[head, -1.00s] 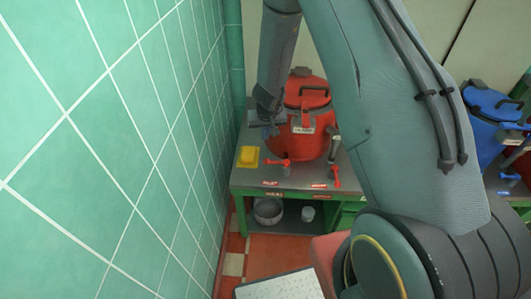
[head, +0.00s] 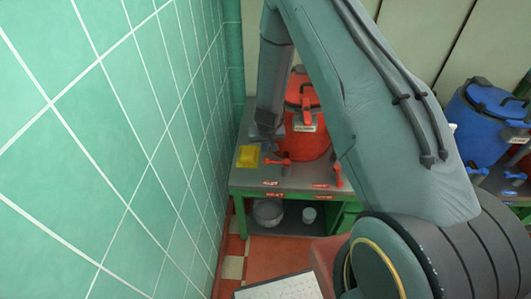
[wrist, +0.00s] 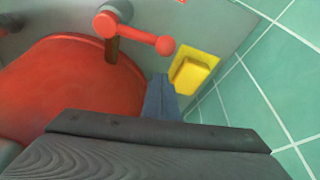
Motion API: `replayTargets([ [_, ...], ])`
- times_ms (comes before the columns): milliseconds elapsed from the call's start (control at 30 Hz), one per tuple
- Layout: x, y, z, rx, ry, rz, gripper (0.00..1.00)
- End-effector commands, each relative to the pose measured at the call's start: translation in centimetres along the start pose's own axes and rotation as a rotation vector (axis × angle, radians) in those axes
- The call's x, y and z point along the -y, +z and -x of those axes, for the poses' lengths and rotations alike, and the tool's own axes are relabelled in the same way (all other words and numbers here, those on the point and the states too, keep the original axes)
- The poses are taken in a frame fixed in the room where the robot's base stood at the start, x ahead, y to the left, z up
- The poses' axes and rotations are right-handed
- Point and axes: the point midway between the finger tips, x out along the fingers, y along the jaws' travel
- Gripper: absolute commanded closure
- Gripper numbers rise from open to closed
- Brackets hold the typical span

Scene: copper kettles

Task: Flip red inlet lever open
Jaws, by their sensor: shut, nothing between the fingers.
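A red lever (head: 278,160) with a ball end stands on the grey bench top (head: 247,178), in front of the red kettle (head: 305,140), at its left. In the wrist view, the lever's arm (wrist: 138,36) runs across the top toward the yellow sponge. My gripper (head: 263,141) is at the kettle's left, behind the lever. Its blue-grey fingers (wrist: 160,90) are shut and empty, close to the lever's ball end, with a small gap visible in the picture. A second red lever (head: 337,175) is at the bench's right front. The small front labels are hard to read.
A yellow sponge (head: 247,156) on a yellow tray lies left of the lever. The green tiled wall (head: 120,150) bounds the left side closely. A blue kettle (head: 485,125) stands at the right. Pots (head: 268,212) sit on the lower shelf.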

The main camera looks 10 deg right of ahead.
Motion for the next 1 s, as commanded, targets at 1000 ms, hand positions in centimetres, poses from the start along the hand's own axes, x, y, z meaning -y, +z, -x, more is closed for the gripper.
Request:
replayTargets([
  [1000, 0.2, 2.6, 0.5, 0.000, -0.002, 0.000, 1.00],
])
